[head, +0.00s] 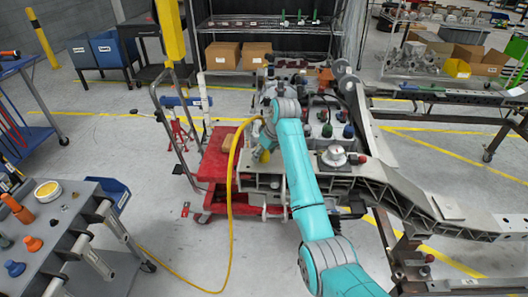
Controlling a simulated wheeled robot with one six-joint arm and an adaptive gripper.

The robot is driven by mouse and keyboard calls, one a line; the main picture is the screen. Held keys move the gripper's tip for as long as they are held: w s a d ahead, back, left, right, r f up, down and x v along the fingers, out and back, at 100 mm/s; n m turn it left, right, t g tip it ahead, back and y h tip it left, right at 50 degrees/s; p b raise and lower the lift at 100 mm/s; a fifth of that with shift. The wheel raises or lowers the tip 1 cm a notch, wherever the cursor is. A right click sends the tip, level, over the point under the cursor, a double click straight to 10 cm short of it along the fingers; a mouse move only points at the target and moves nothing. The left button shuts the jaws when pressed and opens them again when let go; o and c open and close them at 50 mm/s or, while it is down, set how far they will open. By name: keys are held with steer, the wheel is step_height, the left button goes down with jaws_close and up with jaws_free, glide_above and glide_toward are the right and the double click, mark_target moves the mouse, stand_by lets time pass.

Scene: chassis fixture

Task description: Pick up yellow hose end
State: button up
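The yellow hose (231,190) runs along the floor, rises in front of the red cart and arches over toward the wrist of my teal arm. Its upper part passes behind or beside the wrist. A small yellow piece (264,156) shows just below the wrist; I cannot tell whether it is the hose end. My gripper (266,139) is at the far end of the arm, over the left side of the chassis. It is small and mostly covered by the wrist, so its fingers and any hold on the hose cannot be made out.
The grey chassis fixture (385,180) fills the right side, with fittings on top. The red cart (215,165) with a tall handle stands left of it. A tool cart (62,225) stands at the lower left. Floor between the carts is mostly clear, crossed by the hose.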

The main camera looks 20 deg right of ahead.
jaws_close()
step_height(320, 180, up, 10)
stand_by(0.6)
